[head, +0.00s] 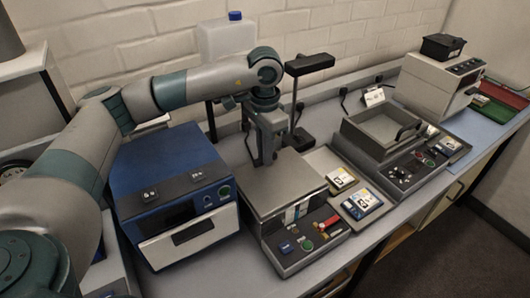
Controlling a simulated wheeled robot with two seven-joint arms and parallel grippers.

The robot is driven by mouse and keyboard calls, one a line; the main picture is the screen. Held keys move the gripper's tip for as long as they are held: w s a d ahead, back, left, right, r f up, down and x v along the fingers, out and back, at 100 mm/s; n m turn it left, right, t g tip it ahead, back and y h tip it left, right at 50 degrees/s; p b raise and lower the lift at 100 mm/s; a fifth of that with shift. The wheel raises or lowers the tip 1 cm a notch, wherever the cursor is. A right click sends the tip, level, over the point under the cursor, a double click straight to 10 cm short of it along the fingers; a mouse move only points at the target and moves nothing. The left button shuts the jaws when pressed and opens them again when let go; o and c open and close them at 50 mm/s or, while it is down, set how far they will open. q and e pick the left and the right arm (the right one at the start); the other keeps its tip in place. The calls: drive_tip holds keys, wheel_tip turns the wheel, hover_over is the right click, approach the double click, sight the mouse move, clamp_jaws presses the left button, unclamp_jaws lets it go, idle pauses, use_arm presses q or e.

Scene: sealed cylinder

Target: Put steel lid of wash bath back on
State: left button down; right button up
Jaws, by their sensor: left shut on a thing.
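My left gripper (266,158) points down over the grey bath unit (312,250) in the middle of the bench. It is shut, and its fingertips are at the flat steel lid (290,193), which lies level over the top of this unit. The lid's handle is hidden by the fingers. I cannot tell whether the lid rests fully on the rim or sits slightly above it. My right gripper is not in view.
A blue oven-like box (175,175) stands close on the left. A dark stand (309,66) rises behind the gripper. Small labelled packs (361,204) and another grey unit (379,130) are to the right. A white jug (226,42) stands behind.

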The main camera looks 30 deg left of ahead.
use_arm(q)
drive_tip(key=shift+f, duration=0.15)
drive_tip(key=c, duration=1.8)
unclamp_jaws()
drive_tip(key=shift+r+p, duration=0.85)
drive_tip(key=shift+p, duration=0.2)
drive_tip(key=shift+r+b, duration=0.9)
drive_tip(key=shift+b, duration=0.1)
wheel_tip(320, 180, up, 10)
drive_tip(key=b, duration=0.3)
drive_tip(key=shift+f, duration=0.1)
